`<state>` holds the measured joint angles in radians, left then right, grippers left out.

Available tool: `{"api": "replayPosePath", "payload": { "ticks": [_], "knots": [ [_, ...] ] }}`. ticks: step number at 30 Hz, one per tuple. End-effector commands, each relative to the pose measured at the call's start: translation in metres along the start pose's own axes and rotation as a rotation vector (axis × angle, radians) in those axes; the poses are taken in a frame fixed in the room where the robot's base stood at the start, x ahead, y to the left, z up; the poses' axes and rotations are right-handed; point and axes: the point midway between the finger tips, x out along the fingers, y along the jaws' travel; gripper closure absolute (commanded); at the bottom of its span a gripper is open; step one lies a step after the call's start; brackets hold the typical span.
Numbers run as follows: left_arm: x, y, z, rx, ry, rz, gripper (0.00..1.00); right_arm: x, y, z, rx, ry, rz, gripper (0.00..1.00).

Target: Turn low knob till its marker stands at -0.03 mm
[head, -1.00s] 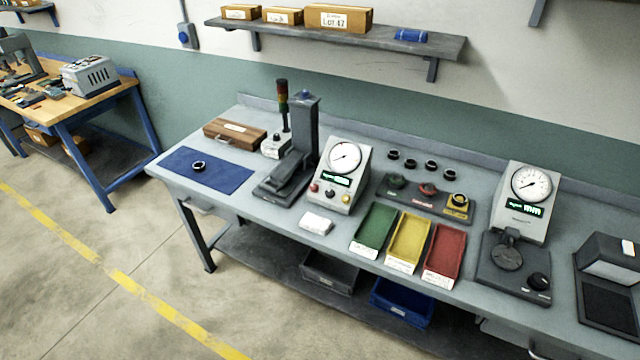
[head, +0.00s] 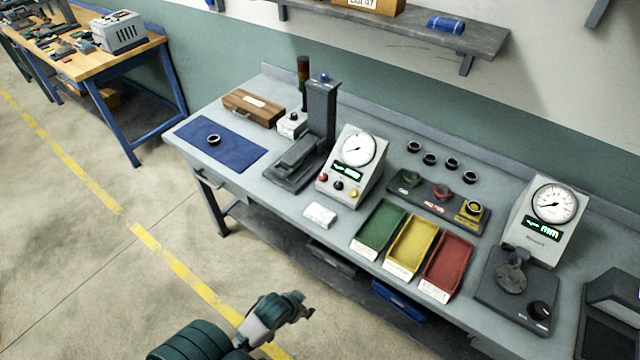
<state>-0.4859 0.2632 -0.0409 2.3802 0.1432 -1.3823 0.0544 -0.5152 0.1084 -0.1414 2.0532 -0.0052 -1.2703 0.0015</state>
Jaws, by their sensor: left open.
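The grey gauge box (head: 352,168) stands at the middle of the bench with a round white dial (head: 358,148) and a green-lit display (head: 347,171). Its sloped front has a red knob (head: 323,177), a black knob (head: 339,186) and a yellow knob (head: 354,194) in a row. Their labels and markers are too small to read, so I cannot tell which is the low knob. My left gripper (head: 304,306) is open and empty, in front of the bench over the floor, well short of the box. My right gripper is not in view.
Green (head: 380,229), yellow (head: 411,245) and red (head: 447,262) trays line the front edge. A white block (head: 320,214) lies before the gauge box. A dark stand (head: 318,120) rises to its left. A second dial gauge (head: 545,215) stands at right.

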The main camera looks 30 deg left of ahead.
Motion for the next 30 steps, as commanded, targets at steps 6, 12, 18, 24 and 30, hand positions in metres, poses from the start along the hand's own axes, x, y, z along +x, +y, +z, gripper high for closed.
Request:
{"api": "replayPosePath", "payload": {
  "ticks": [6, 12, 18, 24, 30],
  "knots": [
    [0.006, -0.031, -0.036, -0.008, 0.106, -0.014, 0.46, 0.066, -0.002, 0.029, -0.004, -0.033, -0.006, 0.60],
    [0.006, -0.074, -0.088, -0.031, 0.249, -0.027, 0.46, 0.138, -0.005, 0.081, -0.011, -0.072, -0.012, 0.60],
    [-0.018, -0.146, -0.168, -0.084, 0.475, -0.038, 0.46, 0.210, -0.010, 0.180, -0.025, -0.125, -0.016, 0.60],
    [-0.054, -0.195, -0.224, -0.129, 0.643, -0.037, 0.46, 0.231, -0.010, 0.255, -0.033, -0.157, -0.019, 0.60],
    [-0.065, -0.210, -0.244, -0.146, 0.700, -0.034, 0.46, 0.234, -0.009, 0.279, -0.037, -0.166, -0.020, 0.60]
  ]
}}
